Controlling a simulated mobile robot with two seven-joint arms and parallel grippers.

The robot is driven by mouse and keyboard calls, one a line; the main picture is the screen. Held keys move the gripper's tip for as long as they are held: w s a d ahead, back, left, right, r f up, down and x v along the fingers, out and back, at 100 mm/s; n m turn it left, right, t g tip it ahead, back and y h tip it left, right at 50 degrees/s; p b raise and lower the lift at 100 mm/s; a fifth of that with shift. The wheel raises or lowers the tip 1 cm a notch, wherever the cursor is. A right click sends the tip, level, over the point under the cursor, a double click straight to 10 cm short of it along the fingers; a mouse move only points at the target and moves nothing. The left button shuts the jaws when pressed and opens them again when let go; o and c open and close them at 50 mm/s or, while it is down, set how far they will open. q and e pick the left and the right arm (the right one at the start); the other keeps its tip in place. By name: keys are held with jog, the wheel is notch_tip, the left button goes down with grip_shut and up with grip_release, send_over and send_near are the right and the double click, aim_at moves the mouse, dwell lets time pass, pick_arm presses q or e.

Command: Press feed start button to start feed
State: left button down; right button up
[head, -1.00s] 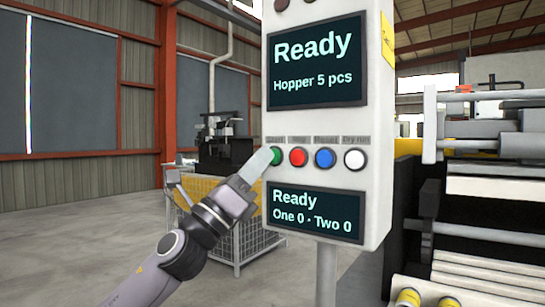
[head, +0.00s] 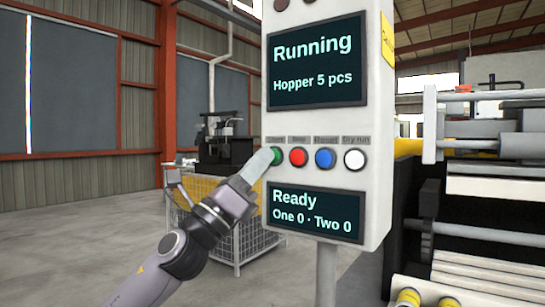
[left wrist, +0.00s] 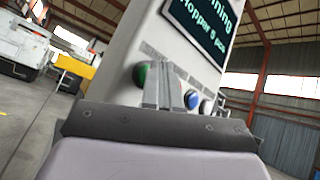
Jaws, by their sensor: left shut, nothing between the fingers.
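The control panel (head: 378,150) stands upright on a post, with a row of green, red, blue and white buttons. The green start button (head: 277,155) is at the row's left end, partly covered by my left gripper (head: 266,158). My left gripper is shut and empty, its tips at the green button; I cannot tell whether they touch it. In the left wrist view the green button (left wrist: 140,75) shows just left of the fingers. The upper screen (head: 316,62) reads "Running, Hopper 5 pcs". The lower screen (head: 312,212) reads "Ready, One 0 · Two 0". My right gripper is not in view.
The red button (head: 298,157) sits close beside the green one, then the blue (head: 325,158) and white (head: 355,159) ones. A machine with rollers (head: 480,265) stands at the right. A wire-mesh crate (head: 250,243) stands behind my left arm. Open floor lies at the left.

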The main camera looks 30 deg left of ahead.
pick_arm(q)
jog(key=shift+s, duration=0.55)
jog(key=shift+s+a+b, duration=0.15)
jog(key=shift+s, duration=1.1)
jog(key=shift+s+a+b, duration=0.1)
jog(key=shift+s+b, duration=0.05)
jog(key=shift+s, duration=1.1)
